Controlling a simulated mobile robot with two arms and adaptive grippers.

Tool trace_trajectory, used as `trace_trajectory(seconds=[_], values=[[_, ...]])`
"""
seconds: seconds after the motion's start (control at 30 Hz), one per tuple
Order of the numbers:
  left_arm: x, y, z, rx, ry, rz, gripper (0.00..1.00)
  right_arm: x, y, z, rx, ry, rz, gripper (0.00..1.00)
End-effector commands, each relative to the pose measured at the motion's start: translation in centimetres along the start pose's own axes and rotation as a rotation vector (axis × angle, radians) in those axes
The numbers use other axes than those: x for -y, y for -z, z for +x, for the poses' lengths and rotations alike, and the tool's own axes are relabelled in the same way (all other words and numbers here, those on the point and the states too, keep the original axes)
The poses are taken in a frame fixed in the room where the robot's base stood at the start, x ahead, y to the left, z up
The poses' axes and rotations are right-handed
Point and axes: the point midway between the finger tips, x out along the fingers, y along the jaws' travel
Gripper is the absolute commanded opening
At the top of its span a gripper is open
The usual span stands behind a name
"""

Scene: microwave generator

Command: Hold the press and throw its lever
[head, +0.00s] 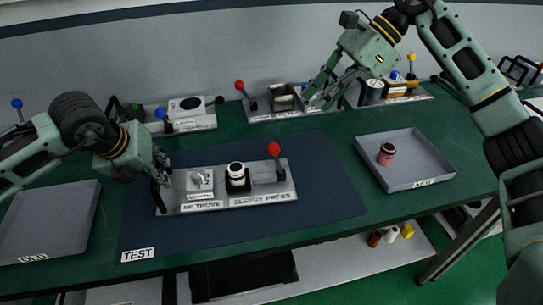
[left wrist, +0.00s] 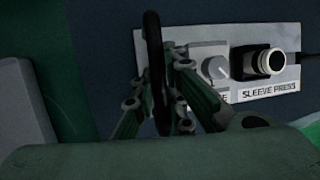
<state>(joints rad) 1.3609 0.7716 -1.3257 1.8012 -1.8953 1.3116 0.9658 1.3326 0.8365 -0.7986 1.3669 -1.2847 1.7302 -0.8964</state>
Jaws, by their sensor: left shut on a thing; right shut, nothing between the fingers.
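The sleeve press is a grey plate (head: 225,204) on the dark mat, with a knob block (head: 200,180), a black holder with a white-topped cylinder (head: 237,171) and a lever with a red ball (head: 274,149) at its right end. My left gripper (head: 160,181) is shut on the black handle at the plate's left end. In the left wrist view this handle (left wrist: 154,50) stands between the fingers, and the plate (left wrist: 145,45) lies behind. The lever's ball is outside that view. My right gripper (head: 322,92) is shut and empty, raised above the back of the table, right of and behind the lever.
A grey tray (head: 398,140) with a red-and-black part (head: 386,153) lies right of the mat (head: 330,195). Another tray (head: 45,225) lies at far left. Several lever stations line the back, including one with a red ball (head: 239,86). The mat right of the press is clear.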

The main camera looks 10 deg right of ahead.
Motion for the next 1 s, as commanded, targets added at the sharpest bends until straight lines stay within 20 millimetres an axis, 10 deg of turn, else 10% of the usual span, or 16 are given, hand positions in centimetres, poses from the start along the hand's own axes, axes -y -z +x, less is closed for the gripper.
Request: trace_trajectory(seconds=[0.37,0.63,1.0], values=[[0.04,-0.21,-0.15,0.006,0.001,-0.001,0.0,0.01,-0.01,0.01,0.0,0.0,0.0,0.0],[0.04,-0.13,-0.1,0.003,0.001,0.0,0.32,0.01,-0.01,0.03,0.0,0.0,0.0,0.0],[0.05,-0.09,-0.35,0.003,0.001,0.0,0.34,0.01,-0.01,0.04,0.0,0.0,0.0,0.0]])
